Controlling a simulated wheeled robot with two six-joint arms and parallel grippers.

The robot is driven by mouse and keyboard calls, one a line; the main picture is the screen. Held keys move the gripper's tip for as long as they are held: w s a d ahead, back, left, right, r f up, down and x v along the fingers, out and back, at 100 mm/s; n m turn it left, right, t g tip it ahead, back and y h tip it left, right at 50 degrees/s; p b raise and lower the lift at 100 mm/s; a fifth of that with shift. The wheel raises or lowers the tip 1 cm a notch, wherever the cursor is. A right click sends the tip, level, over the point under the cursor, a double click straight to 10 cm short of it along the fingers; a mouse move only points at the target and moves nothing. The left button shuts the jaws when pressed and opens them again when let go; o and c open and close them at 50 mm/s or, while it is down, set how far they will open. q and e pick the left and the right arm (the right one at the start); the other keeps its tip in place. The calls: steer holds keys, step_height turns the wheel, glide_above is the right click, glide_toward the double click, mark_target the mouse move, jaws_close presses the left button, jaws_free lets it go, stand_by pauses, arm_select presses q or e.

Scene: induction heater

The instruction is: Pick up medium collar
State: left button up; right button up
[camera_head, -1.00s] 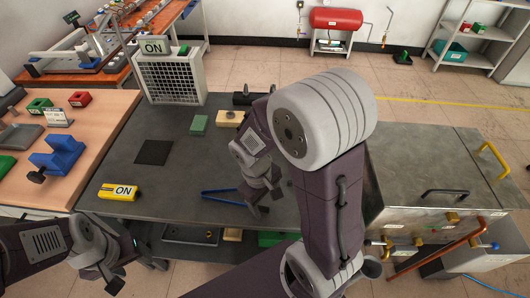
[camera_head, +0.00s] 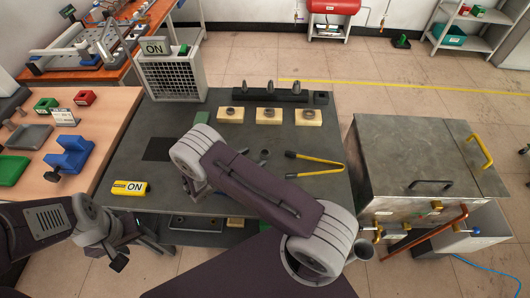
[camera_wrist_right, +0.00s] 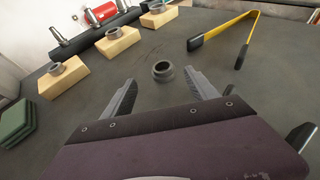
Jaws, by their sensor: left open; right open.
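A dark ring-shaped collar (camera_wrist_right: 163,71) lies on the grey table in the right wrist view, ahead of and between the two fingers. In the head view it shows as a small dark ring (camera_head: 264,153) beside my right arm. My right gripper (camera_wrist_right: 160,82) is open and empty, fingers apart, with the collar apparently just beyond the tips. More collars sit on wooden blocks: left (camera_head: 230,110), middle (camera_head: 268,112) and right (camera_head: 308,114). No label shows which collar is medium. My left gripper (camera_head: 116,257) is open and empty, low at the table's front left.
Yellow-handled tongs (camera_head: 318,163) lie right of the loose collar. A dark rack with pegs (camera_head: 270,95) stands behind the blocks. A metal cabinet (camera_head: 420,155) stands to the right. My right arm covers the table's front middle.

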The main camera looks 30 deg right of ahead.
mark_target(262, 152)
steer(key=shift+d+f, duration=0.1)
steer(key=shift+d, duration=0.05)
steer(key=shift+w+d, duration=0.1)
steer(key=shift+d, duration=0.1)
steer(key=p+x, duration=0.1)
steer(key=x, duration=0.3)
steer(key=shift+s+d+p, duration=0.2)
steer(key=shift+s+p, duration=0.05)
steer(key=shift+p, duration=0.1)
steer(key=shift+w+d+f, duration=0.15)
steer(key=shift+d, duration=0.15)
steer(key=shift+a, duration=0.15)
steer(key=c, duration=0.9)
jaws_close()
steer(key=shift+r, duration=0.65)
step_height(262, 152, up, 3)
steer(key=shift+r+b, duration=0.1)
steer(key=shift+b, duration=0.3)
steer(key=d+r+b, duration=0.1)
steer(key=d+r, duration=0.5)
steer(key=d, duration=0.6)
steer(key=shift+w+r+b, duration=0.35)
